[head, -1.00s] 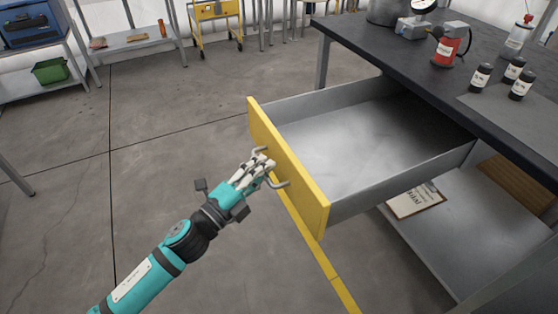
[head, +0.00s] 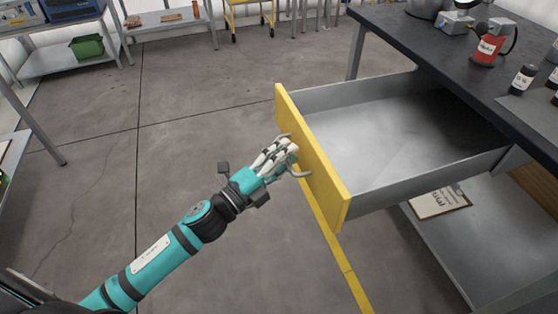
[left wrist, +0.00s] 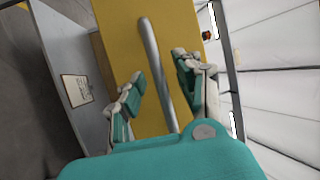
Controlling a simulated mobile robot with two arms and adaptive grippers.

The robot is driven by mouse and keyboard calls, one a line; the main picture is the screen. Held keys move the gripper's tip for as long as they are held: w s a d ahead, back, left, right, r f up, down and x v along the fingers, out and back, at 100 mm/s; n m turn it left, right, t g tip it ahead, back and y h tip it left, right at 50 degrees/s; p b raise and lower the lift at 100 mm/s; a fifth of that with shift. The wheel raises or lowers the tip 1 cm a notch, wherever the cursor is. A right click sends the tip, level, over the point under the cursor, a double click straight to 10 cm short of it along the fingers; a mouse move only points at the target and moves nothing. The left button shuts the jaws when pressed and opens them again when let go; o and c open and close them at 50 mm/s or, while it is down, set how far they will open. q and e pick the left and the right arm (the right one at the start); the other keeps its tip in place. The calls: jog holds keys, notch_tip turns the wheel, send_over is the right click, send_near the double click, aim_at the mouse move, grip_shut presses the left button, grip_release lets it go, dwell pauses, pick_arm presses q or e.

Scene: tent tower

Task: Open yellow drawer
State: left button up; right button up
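The yellow drawer front (head: 318,165) stands well out from the workbench, and its empty grey tray (head: 400,140) is exposed. A grey bar handle (head: 302,174) is on the front's outer face. My left gripper (head: 284,150) is at this handle, its fingers pointing at the drawer front. In the left wrist view the handle (left wrist: 150,50) runs between the two spread fingers (left wrist: 160,85), with gaps showing on both sides; the yellow front (left wrist: 118,30) fills the space behind. My right gripper is in neither view.
The dark workbench top (head: 405,35) carries a red container (head: 488,48) and dark bottles (head: 523,79). A clipboard (head: 438,202) lies on the lower shelf (head: 440,245). Shelving with a green bin (head: 87,47) stands at the back left. The floor (head: 190,120) left of the drawer is clear.

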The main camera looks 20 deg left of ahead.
pick_arm(q)
jog(key=v, duration=1.2)
